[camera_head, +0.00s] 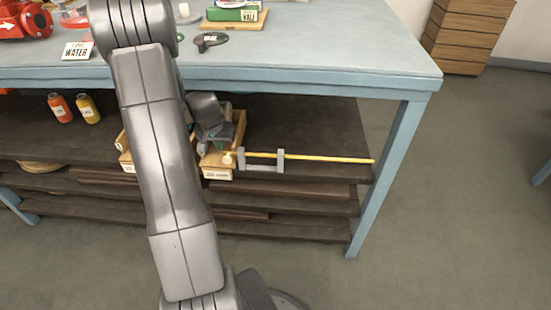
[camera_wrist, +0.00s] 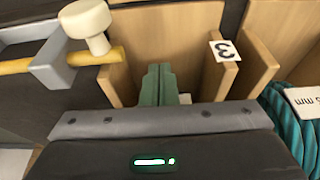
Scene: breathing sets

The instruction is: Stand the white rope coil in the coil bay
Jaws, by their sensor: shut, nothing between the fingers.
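My gripper (camera_wrist: 160,82) is shut and empty, its two green fingers together inside a wooden bay (camera_wrist: 213,85) with a "3" tag. In the head view my gripper (camera_head: 212,137) reaches down into the wooden box (camera_head: 222,160) on the shelf under the table. I make out no white rope coil in either view. The bay's floor is partly hidden by my gripper. A teal rope coil (camera_wrist: 285,118) with a "5 mm" tag lies in the neighbouring bay at the right of the wrist view.
A yellow rod (camera_head: 325,158) in a grey bracket (camera_head: 262,163) lies beside the box, with a white knob (camera_wrist: 85,20) close by. Orange (camera_head: 60,108) and yellow (camera_head: 87,108) bottles stand at the left. A tan coil (camera_head: 40,166) lies lower left. The blue table top (camera_head: 330,40) is above.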

